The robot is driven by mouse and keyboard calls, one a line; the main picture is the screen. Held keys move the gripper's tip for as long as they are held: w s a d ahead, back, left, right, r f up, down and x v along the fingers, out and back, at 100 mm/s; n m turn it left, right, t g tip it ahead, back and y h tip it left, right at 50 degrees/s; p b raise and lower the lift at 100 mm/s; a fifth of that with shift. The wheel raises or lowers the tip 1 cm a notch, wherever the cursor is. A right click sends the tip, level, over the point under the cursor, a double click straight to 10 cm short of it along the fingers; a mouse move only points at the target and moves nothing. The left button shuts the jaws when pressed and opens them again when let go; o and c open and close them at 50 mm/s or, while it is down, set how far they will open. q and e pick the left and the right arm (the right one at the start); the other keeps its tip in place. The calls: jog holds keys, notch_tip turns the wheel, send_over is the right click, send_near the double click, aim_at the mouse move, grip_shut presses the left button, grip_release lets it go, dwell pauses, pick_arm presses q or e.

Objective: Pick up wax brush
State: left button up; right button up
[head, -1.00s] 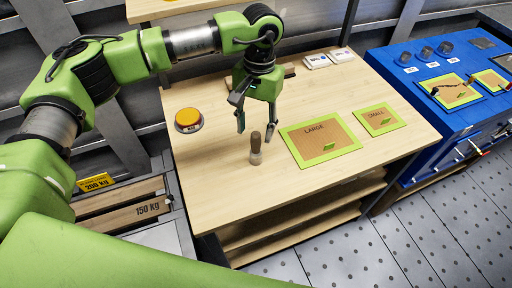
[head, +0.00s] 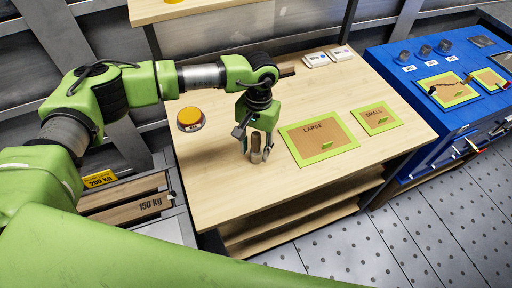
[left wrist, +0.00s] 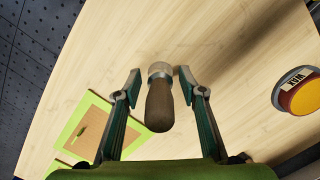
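The wax brush (head: 256,149) stands upright on the wooden workbench, its brown handle pointing up. In the left wrist view the brush (left wrist: 159,105) shows its dark handle towards the camera and a pale collar at its far end. My left gripper (head: 257,157) is lowered over the brush from above. Its two fingers (left wrist: 157,75) are apart, one on each side of the brush, with the tips beside the pale collar. Small gaps seem to show between the fingers and the brush. My right gripper is not in view.
Green-framed mats marked LARGE (head: 318,156) and SMALL (head: 385,119) lie to the right. White boxes (head: 328,56) lie at the back. A blue cabinet (head: 400,95) adjoins the bench on the right.

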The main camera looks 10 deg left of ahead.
pick_arm(q)
jog(key=c, duration=0.7)
jog(key=shift+c, duration=0.2)
jog(key=shift+r, duration=0.15)
